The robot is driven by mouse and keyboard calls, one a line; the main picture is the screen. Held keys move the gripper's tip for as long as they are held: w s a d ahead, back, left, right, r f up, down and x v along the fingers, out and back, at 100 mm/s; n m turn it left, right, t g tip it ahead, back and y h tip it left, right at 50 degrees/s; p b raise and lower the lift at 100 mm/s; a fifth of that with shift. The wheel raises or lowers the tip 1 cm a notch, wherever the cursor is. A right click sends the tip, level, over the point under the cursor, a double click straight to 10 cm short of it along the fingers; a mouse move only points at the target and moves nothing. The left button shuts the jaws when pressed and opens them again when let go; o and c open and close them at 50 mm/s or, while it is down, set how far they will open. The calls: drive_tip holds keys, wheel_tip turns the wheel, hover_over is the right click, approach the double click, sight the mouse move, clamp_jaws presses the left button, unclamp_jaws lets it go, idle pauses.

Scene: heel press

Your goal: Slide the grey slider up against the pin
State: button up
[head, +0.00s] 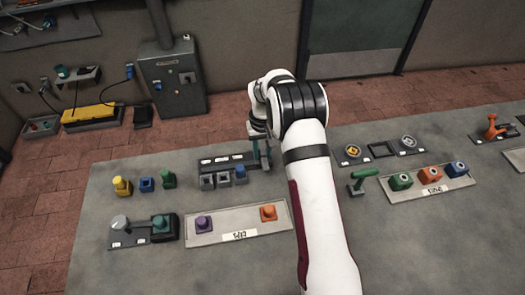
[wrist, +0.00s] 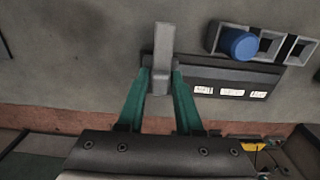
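An upright grey block (wrist: 164,50), which looks like the grey slider, stands at the end of a dark panel (wrist: 222,76) with white labels. My gripper (wrist: 162,72) has its two teal fingers on either side of the block, very close to its sides. I cannot tell whether they touch it. In the head view my gripper (head: 262,160) is low at the right end of the dark panel (head: 215,162), and the slider cannot be made out there. I cannot make out the pin in either view.
Grey sockets (head: 207,182) and a blue knob (head: 240,174) lie just in front of the panel. Yellow, blue and green pieces stand to the left. A grey tray (head: 222,232) holds a purple and an orange piece. A green handle (head: 362,178) lies right of my arm.

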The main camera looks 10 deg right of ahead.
clamp_jaws()
idle(1.1)
